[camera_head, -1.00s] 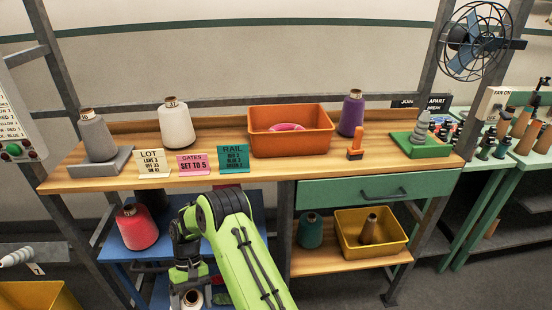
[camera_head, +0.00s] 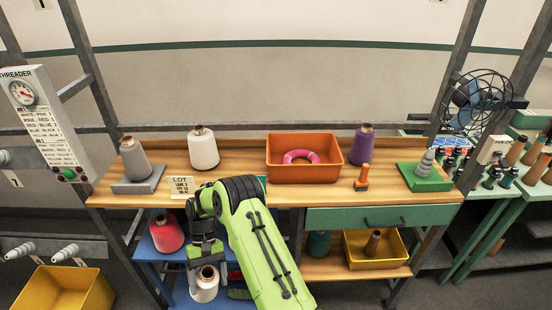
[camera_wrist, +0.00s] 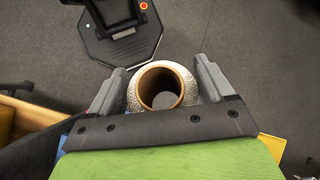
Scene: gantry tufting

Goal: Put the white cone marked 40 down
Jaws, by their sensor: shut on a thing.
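My gripper (camera_head: 207,258) is shut on a white cone (camera_head: 205,288) with a brown tube top, held upright in front of the bench's blue lower shelf. In the wrist view the two fingers clasp the white cone (camera_wrist: 190,92) from both sides, and I look into its open tube. No mark 40 is readable on it. Another white cone (camera_head: 203,150) stands on the wooden benchtop (camera_head: 240,178). Whether the held cone touches anything below is hard to tell.
On the bench are a grey cone (camera_head: 134,157) on a grey block, an orange bin (camera_head: 304,173) with a pink ring, a purple cone (camera_head: 361,146) and a green stand (camera_head: 424,181). A red cone (camera_head: 167,234) is on the blue shelf (camera_head: 150,254). Yellow bins (camera_head: 65,290) sit low.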

